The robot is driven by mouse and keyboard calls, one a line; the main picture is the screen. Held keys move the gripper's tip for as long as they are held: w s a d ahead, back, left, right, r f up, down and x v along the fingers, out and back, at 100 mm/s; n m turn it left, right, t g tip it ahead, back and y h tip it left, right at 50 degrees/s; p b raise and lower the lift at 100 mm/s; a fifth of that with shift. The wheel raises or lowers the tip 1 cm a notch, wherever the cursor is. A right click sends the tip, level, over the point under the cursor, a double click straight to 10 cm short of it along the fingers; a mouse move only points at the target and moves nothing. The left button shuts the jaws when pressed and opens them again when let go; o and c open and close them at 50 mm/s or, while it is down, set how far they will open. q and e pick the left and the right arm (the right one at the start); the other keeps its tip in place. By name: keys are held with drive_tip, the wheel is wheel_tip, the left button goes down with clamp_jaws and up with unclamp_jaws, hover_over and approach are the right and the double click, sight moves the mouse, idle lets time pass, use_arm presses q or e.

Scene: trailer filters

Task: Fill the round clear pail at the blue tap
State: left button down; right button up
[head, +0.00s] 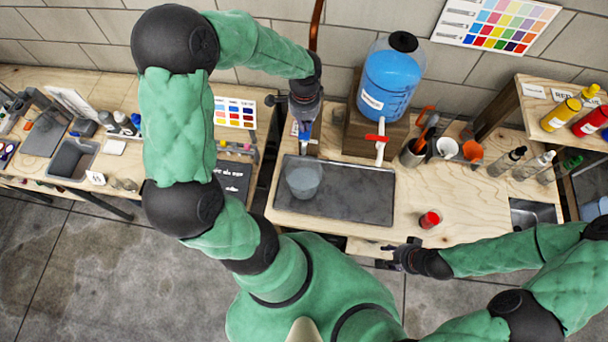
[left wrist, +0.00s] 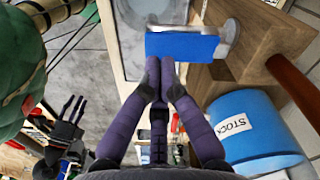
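The round clear pail (head: 303,180) stands upright on a dark tray (head: 345,198) in front of the blue tap (head: 306,131). Whether water is in it I cannot tell. In the left wrist view the pail (left wrist: 150,10) shows at the top, partly behind the tap's flat blue handle (left wrist: 183,45). My left gripper (head: 303,108) is above and behind the tap. Its fingertips (left wrist: 160,66) are together at the handle's near edge, holding nothing; contact is unclear. My right gripper (head: 393,254) is empty at the counter's front edge, its fingers (left wrist: 72,108) spread.
A blue water jug (head: 389,82) with a red-handled tap (head: 380,141) stands on a wooden box right of the blue tap. A copper pipe (head: 316,25) rises behind my left gripper. Tool cups (head: 414,152) and a red-lidded jar (head: 430,218) stand to the right.

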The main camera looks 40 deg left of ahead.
use_arm(q)
drive_tip(key=shift+r+p, duration=1.45)
drive_tip(key=shift+r, duration=0.85)
drive_tip(key=shift+f, duration=0.1)
